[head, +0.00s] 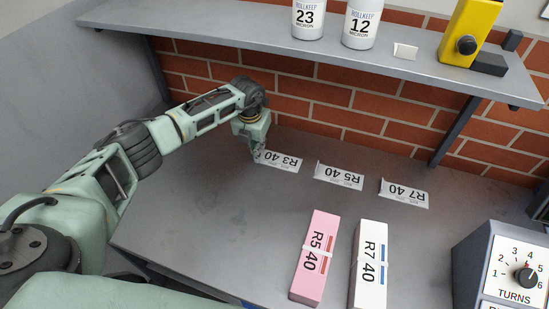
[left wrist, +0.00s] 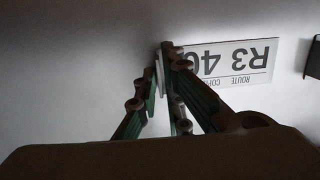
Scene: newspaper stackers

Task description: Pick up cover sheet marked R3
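The white R3 cover sheet (head: 283,160), printed "R3 40", lies flat on the grey bench at the back, left of two similar sheets. It also shows in the left wrist view (left wrist: 232,62), its left end hidden behind a finger. My left gripper (head: 257,152) is low at the sheet's left end. In the left wrist view its fingertips (left wrist: 166,52) come together there, with a thin pale strip between them that looks like the sheet's raised end tab. My right gripper is not in view.
Cover sheets R5 (head: 338,177) and R7 (head: 404,194) lie to the right. A pink R5 box (head: 315,256) and a white R7 box (head: 369,264) stand nearer. A shelf (head: 230,35) overhangs the back. A TURNS dial box (head: 500,265) is at right. The bench's left front is clear.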

